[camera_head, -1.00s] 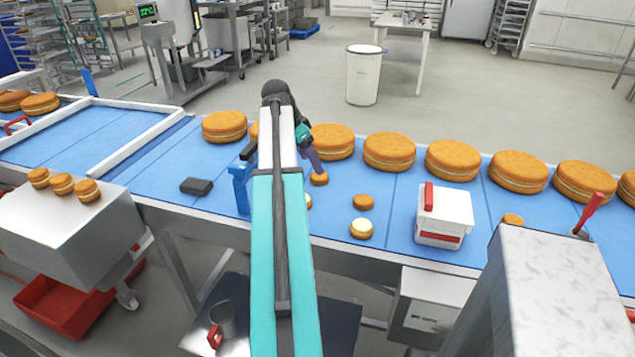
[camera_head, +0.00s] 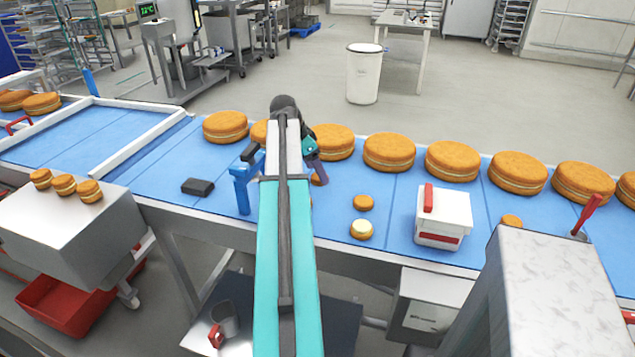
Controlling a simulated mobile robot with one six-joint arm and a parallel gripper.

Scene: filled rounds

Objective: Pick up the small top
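Two small orange-brown tops show on the blue belt. One small top (camera_head: 317,180) lies just right of my arm, partly covered by my gripper (camera_head: 316,168). The other small top (camera_head: 363,202) lies in the open further right, behind a small round with pale filling (camera_head: 361,229). My gripper points down over the first top. Its purple-grey finger is at or close to that top; I cannot tell whether they touch. My arm hides the rest of the gripper, so its opening does not show.
Large filled rounds (camera_head: 389,151) line the belt's far side. A white box with a red handle (camera_head: 443,218) stands to the right. A blue post (camera_head: 241,190) and a dark block (camera_head: 197,187) are left of my arm. Several small rounds (camera_head: 64,185) sit on a metal box.

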